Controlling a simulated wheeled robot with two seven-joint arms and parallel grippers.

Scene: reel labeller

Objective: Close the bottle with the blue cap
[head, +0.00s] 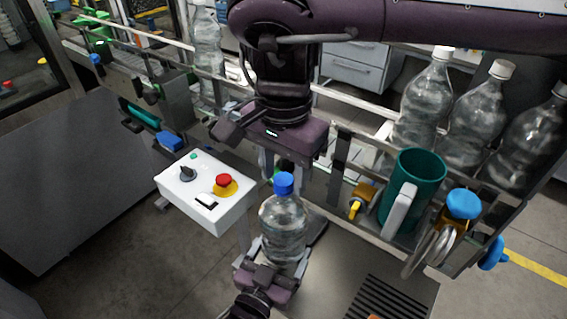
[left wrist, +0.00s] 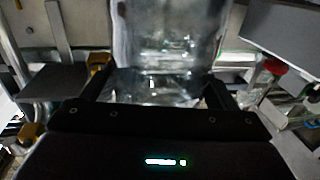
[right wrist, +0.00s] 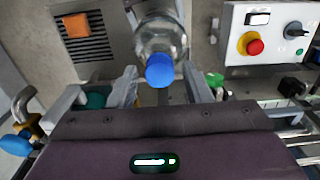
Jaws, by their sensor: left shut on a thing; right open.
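The clear bottle (head: 285,226) stands upright in the head view with the blue cap (head: 284,183) on top of its neck. How tightly the cap sits cannot be told. My left gripper (head: 272,262) is shut on the lower part of the bottle; the left wrist view shows the bottle (left wrist: 168,40) between its fingers. My right gripper (head: 284,166) is open and points down just above the bottle. In the right wrist view the blue cap (right wrist: 160,70) appears between the two open fingers, with the bottle (right wrist: 160,35) behind it.
A white control box (head: 205,192) with a red button stands left of the bottle. A teal mug-like container (head: 414,180) and several clear bottles with white caps (head: 430,95) are at the right. Conveyor rails run behind. A dark slotted grate (head: 385,302) lies at front right.

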